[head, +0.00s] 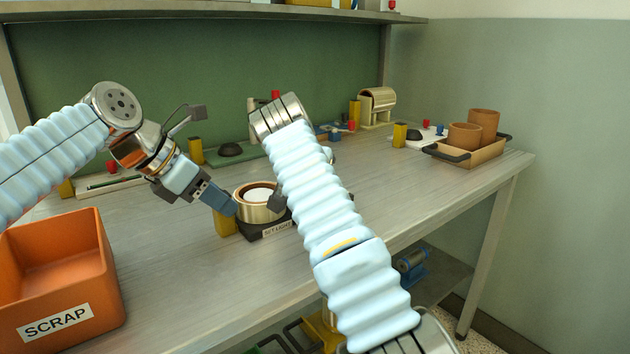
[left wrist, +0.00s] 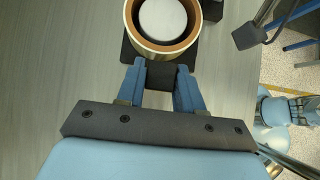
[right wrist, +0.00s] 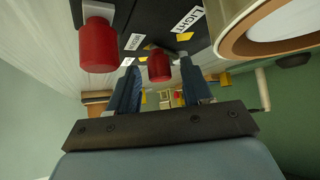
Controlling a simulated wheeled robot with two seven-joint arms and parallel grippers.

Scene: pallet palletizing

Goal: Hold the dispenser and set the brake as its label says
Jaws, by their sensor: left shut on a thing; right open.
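The dispenser (head: 260,211), a brass cylinder with a white disc inside, stands on a black base on the bench. Its front label (head: 278,229) seems to read "SET LIGHT". It also shows in the left wrist view (left wrist: 132,38). My left gripper (left wrist: 161,88) is shut on a black block at the base's near edge. My right gripper (right wrist: 160,92) is open; in the right wrist view a red knob (right wrist: 158,66) shows between its fingers, and I cannot tell if they touch. Another red knob (right wrist: 98,45) and a "LIGHT" label (right wrist: 188,19) are close by. My right arm hides this side in the head view.
An orange SCRAP bin (head: 62,268) is at the front left. A tray (head: 480,150) with brown cups is at the back right. The bench's right front is clear.

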